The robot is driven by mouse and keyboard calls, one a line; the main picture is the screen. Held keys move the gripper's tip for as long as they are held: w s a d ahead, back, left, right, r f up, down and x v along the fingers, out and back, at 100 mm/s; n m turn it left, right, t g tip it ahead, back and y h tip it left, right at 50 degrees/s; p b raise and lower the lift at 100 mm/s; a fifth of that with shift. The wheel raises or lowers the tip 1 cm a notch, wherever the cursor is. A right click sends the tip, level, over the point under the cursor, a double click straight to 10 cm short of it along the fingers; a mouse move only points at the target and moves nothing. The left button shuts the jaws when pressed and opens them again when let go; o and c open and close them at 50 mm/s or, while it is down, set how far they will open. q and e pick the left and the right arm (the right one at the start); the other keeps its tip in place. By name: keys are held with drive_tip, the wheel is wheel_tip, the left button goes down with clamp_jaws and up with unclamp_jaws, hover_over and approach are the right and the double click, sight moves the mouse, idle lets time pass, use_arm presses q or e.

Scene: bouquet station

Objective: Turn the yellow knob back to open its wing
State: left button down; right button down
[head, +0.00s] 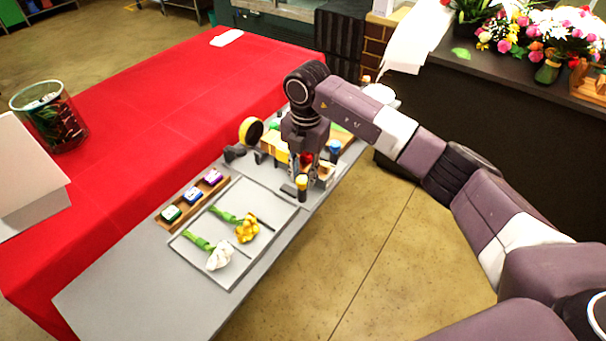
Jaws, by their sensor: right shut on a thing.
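The yellow knob (302,182) is a small yellow cap on a dark upright post near the right edge of the grey worktop, just beyond the tray. My right gripper (301,175) points down over it, with its fingertips at the cap, and is shut on it. The wing is hard to make out: a flat dark piece lies beside the post, and I cannot tell how it is turned. A blue-topped knob (334,146) stands farther back. My left gripper is out of view.
A grey tray (190,252) holds a yellow flower (247,229) and a white flower (220,256). A wooden rack (168,220) holds small coloured blocks. A yellow tape roll (251,131) stands behind. A glass bin (50,116) stands on the red cloth.

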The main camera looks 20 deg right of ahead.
drive_tip(key=shift+n+b, duration=0.65)
drive_tip(key=shift+n, duration=0.15)
drive_tip(key=n+b, duration=0.2)
drive_tip(key=n, duration=0.1)
drive_tip(key=shift+w+f+n, duration=0.1)
drive_tip(key=shift+n, duration=0.2)
drive_tip(key=n+b, duration=0.3)
drive_tip(key=n, duration=0.3)
drive_tip(key=n+b, duration=0.1)
drive_tip(key=n, duration=0.2)
drive_tip(key=shift+n+b, duration=0.35)
drive_tip(key=shift+n, duration=0.05)
drive_tip(key=shift+n+b, duration=0.45)
drive_tip(key=shift+n, duration=1.15)
drive_tip(key=shift+r, duration=0.2)
drive_tip(key=c, duration=1.7)
unclamp_jaws()
